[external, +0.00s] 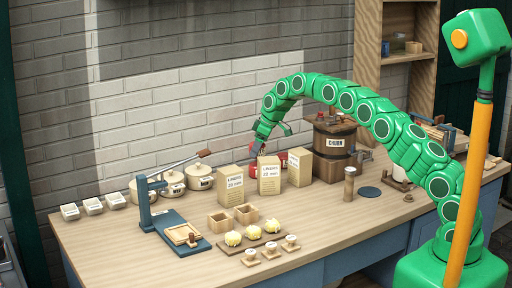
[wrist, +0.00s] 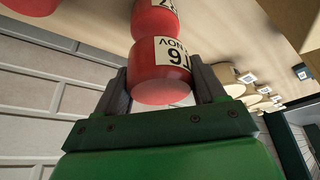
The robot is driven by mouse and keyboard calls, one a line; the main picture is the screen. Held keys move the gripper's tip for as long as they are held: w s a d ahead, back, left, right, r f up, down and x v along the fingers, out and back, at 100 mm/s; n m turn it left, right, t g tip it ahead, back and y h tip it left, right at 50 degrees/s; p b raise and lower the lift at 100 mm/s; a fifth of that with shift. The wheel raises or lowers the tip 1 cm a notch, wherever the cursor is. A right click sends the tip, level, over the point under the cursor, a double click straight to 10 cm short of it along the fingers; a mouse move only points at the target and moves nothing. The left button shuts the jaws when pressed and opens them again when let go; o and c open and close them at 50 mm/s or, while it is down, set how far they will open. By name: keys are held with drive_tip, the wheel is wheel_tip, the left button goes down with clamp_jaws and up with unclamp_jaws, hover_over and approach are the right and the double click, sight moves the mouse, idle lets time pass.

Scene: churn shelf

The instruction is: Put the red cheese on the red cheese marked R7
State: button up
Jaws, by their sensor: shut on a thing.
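My gripper (wrist: 163,88) is shut on a red cheese (wrist: 158,85), a rounded red block with a pale label that appears upside down in the wrist view. Its fingers lie on either side of it. A second red cheese (wrist: 146,22) is in line with it at the top of the wrist view, close to or touching the held one; its label is cut off, and only a character like a 7 shows. In the external view my gripper (external: 258,148) is behind the cartons, above red cheese (external: 262,152) that they partly hide.
Pale cartons (external: 269,176) stand right in front of the gripper. A churn barrel (external: 334,150) is to the right. White lidded pots (external: 200,177) are to the left. More red (wrist: 30,4) shows at the wrist view's top left.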

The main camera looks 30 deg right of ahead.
drive_tip(key=shift+f, duration=1.65)
drive_tip(key=shift+f, duration=0.1)
drive_tip(key=o, duration=1.3)
drive_tip(key=shift+c, duration=0.2)
drive_tip(key=v, duration=1.2)
drive_tip(key=shift+r, duration=0.25)
